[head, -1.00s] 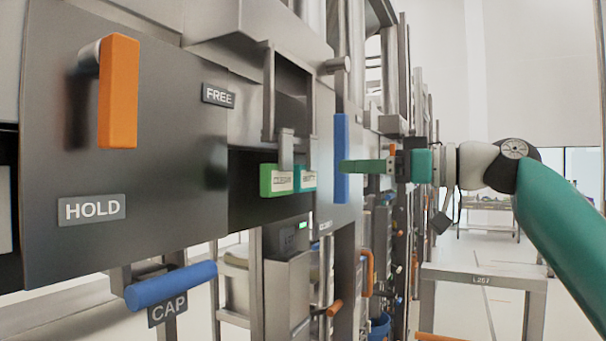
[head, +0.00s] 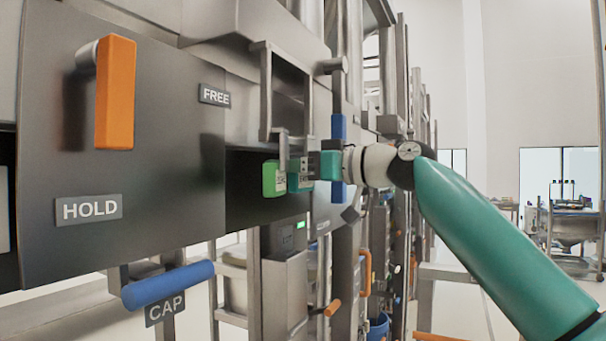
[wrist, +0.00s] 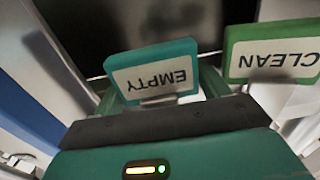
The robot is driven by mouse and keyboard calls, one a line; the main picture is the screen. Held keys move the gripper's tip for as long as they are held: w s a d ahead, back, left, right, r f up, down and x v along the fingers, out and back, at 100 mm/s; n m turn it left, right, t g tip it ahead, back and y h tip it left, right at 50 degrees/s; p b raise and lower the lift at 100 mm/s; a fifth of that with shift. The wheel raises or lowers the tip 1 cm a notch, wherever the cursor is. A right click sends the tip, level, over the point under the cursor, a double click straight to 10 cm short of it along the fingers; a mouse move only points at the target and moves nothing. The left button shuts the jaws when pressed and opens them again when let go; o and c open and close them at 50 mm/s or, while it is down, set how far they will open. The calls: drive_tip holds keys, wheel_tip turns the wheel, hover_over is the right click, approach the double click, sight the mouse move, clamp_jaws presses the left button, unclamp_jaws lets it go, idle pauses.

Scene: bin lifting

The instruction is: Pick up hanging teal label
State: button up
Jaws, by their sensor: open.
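The teal label (wrist: 180,52) reads EMPTY upside down in the wrist view and hangs in front of a dark opening. In the head view its teal edge (head: 293,181) is mostly hidden by my gripper (head: 312,168). In the wrist view my gripper (wrist: 158,92) is open, with one green finger low on each side of the teal label. I cannot tell whether the fingers touch it. A green label (wrist: 270,50) reading CLEAN hangs close to the right finger in that view; in the head view it is left of the teal one.
A blue vertical handle (head: 339,130) stands just behind my gripper. An orange handle (head: 115,92) is on the panel at left, with a blue CAP handle (head: 168,286) below. A grey box (head: 285,245) sits under the labels.

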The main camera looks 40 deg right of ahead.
drive_tip(key=shift+w, duration=0.1)
drive_tip(key=c, duration=0.6)
drive_tip(key=shift+c, duration=0.2)
drive_tip(key=shift+r, duration=0.1)
drive_tip(key=r+v, duration=0.2)
drive_tip(key=v, duration=1.6)
drive_tip(key=shift+a, duration=0.15)
drive_tip(key=v, duration=0.7)
